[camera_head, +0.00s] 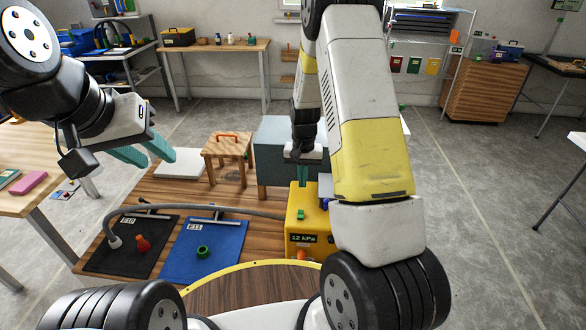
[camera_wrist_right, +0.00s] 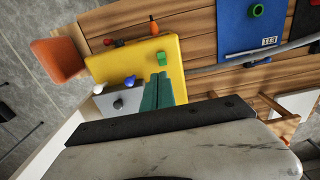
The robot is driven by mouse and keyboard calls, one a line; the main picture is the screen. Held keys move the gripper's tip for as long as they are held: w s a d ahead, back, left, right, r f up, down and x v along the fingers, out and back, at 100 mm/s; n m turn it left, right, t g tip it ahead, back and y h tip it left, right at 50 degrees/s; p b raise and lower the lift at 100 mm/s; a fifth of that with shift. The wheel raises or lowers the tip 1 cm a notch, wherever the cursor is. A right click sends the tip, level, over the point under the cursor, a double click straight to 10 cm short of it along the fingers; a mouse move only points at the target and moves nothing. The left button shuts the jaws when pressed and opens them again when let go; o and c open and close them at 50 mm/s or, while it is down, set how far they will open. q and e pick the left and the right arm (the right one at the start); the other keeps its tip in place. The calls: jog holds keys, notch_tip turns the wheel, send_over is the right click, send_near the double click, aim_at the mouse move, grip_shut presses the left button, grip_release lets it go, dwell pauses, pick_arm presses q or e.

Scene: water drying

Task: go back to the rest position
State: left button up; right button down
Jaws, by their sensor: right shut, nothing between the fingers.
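My right gripper (camera_head: 304,178) points down just above the yellow box (camera_head: 296,222), which has a green button on top and a display reading 12 kPa. In the right wrist view my right gripper's green fingers (camera_wrist_right: 157,92) are together and empty, beside the yellow box (camera_wrist_right: 130,62) and its green button (camera_wrist_right: 162,59). I cannot tell whether the fingers touch the box. My left gripper (camera_head: 157,158) is at the left, raised above the low wooden platform, its teal fingers apart with nothing seen between them.
A black mat (camera_head: 105,256) with a red piece (camera_head: 143,243) and a blue mat (camera_head: 225,262) with a green ring (camera_head: 203,252) lie on the platform. A grey hose (camera_head: 200,207) runs across it. A wooden stool (camera_head: 227,150) and a grey-blue box (camera_head: 275,150) stand behind.

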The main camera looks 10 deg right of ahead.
jog(key=s+a+r+n+t+y, duration=0.1)
jog(key=s+r, duration=0.3)
jog(key=r, duration=0.6)
jog(key=s+a+r+t+y, duration=0.1)
jog(key=s+r+t, duration=0.15)
jog(key=r, duration=0.75)
jog(key=s+r+n+t, duration=0.1)
jog(key=s+r, duration=0.4)
jog(key=s, duration=0.4)
jog(key=s+a+r+n+t, duration=0.1)
jog(key=s+r, duration=0.5)
jog(key=s, duration=0.3)
jog(key=shift+s+a+r+n, duration=0.2)
jog(key=shift+s+n, duration=0.1)
jog(key=shift+n, duration=0.1)
jog(key=shift+d+t, duration=0.1)
jog(key=shift+t, duration=0.15)
